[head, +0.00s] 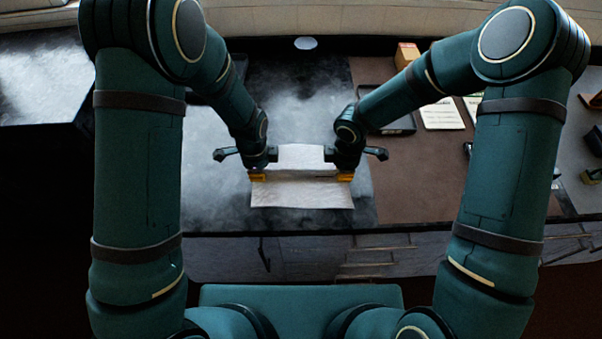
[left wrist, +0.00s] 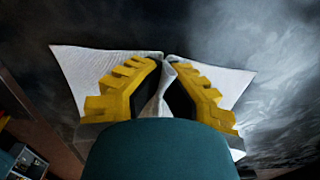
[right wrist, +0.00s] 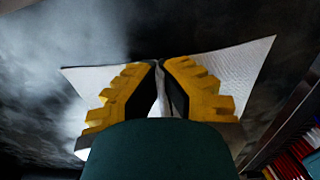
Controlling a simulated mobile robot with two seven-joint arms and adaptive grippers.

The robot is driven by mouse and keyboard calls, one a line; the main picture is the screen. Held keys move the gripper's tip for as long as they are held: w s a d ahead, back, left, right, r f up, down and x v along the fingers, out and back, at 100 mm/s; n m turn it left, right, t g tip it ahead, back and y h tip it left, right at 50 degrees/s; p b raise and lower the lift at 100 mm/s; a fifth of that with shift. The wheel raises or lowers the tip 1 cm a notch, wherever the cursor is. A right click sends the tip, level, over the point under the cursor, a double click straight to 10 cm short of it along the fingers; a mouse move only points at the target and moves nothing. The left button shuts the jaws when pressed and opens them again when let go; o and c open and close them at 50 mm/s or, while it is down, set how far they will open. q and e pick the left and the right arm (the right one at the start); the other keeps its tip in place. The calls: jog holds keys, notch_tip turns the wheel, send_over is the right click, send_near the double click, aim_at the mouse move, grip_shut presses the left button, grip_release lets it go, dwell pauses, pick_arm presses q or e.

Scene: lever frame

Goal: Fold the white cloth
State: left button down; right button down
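The white cloth (head: 302,194) lies on a dark marbled counter, with a raised fold running left to right across its middle. My left gripper (head: 258,176) is at the left end of this fold and my right gripper (head: 345,176) is at the right end. In the left wrist view the yellow fingers pinch a ridge of the cloth (left wrist: 92,66) between their tips. In the right wrist view the other fingers pinch the cloth (right wrist: 238,62) the same way. Flat cloth spreads out on both sides of each pinch. The grippers hide the fold's ends in the head view.
The marbled counter (head: 215,195) is clear around the cloth, and its front edge lies just nearer to me. A brown surface (head: 425,185) to the right bears white papers (head: 441,115) and an orange box (head: 406,53). A small pale disc (head: 306,43) sits at the back.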

dwell(0.8)
